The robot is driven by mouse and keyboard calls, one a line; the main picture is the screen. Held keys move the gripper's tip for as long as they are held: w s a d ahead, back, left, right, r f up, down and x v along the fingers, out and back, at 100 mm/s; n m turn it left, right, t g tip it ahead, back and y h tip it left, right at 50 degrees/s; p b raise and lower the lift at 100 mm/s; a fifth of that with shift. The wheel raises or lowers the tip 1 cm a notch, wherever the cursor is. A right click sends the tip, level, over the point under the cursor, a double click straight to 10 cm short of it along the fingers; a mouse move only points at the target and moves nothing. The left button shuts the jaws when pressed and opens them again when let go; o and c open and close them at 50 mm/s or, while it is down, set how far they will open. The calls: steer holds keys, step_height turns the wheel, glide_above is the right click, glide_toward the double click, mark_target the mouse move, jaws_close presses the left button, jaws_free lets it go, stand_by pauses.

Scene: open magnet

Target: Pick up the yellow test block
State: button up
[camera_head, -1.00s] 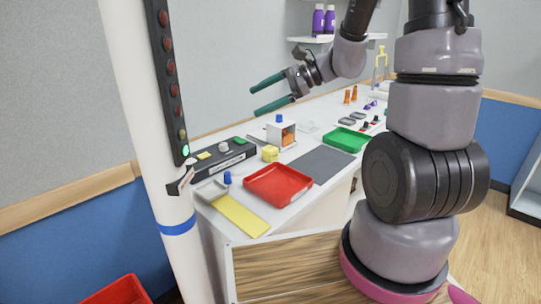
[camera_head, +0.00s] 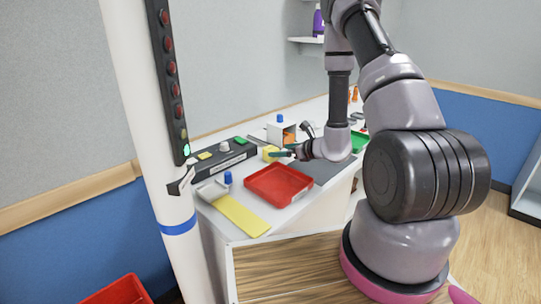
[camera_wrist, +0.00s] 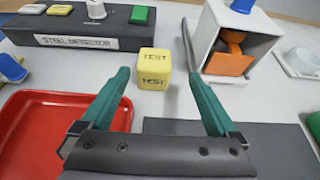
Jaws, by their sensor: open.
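The yellow test block (camera_wrist: 154,69) is a small cube marked TEST, standing on the white bench just behind the red tray. In the head view the yellow block (camera_head: 269,153) is partly covered by my gripper. My gripper (camera_wrist: 160,82) has two green fingers, spread apart and empty. In the wrist view the block stands ahead of and between the fingertips, with visible room on both sides. In the head view my gripper (camera_head: 283,153) is low over the bench at the block's right side; whether it touches the block I cannot tell.
The red tray (camera_wrist: 25,97) lies to the left in the wrist view. The black steel detector box (camera_wrist: 60,38) stands behind left. A white box with an orange part (camera_wrist: 240,42) stands behind right. A dark grey mat (camera_wrist: 285,145) lies below my gripper.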

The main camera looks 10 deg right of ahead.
mark_target(277, 150)
steer(key=x, duration=0.7)
steer(key=shift+s+a, duration=0.15)
steer(key=shift+a, duration=0.3)
steer(key=shift+w+a+f, duration=0.25)
steer(key=shift+w, duration=0.2)
jaws_close()
steer(key=shift+r, duration=0.15)
